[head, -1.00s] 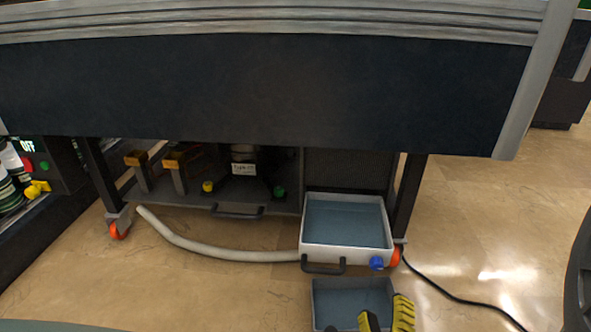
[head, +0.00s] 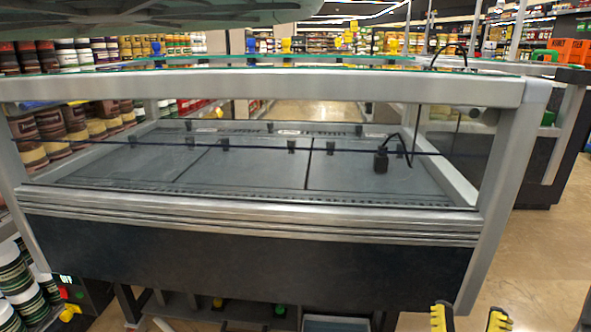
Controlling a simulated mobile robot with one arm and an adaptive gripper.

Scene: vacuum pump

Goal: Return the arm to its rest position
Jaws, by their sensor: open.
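My gripper (head: 469,318) shows at the bottom edge of the head view, right of centre. Its two yellow and black fingertips stand well apart, and no object shows between them. The rest of the gripper and the arm below it are cut off by the frame. The fingers appear in front of the lower right corner of a large display case (head: 250,258). I cannot tell how far they are from it.
The case has a dark front panel and a glass-framed top. A black plug-like object (head: 381,160) with a cable is inside. Jars (head: 25,290) stand at left. Open floor (head: 535,255) lies at right.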

